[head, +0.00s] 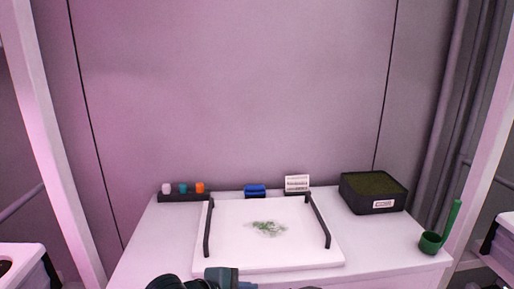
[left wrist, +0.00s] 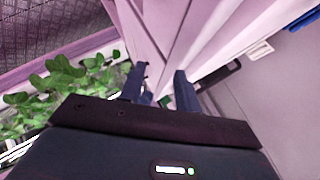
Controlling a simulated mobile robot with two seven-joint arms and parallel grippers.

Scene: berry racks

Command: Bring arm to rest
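My left gripper (left wrist: 161,76) shows in the left wrist view with its two dark fingers apart and nothing seen between them. In the head view a dark part of my arm (head: 205,280) reaches in at the bottom edge, in front of the white tray (head: 235,262). Its fingers cannot be made out there. My right gripper is not in view.
The tray with black handles holds green scraps (head: 267,228) on the white bench (head: 395,252). Behind it are a rack of coloured caps (head: 184,197) and a blue item (head: 255,190). A black soil box (head: 372,193) and green scoop (head: 431,242) stand right. Leaves (left wrist: 65,88) lie left of the gripper.

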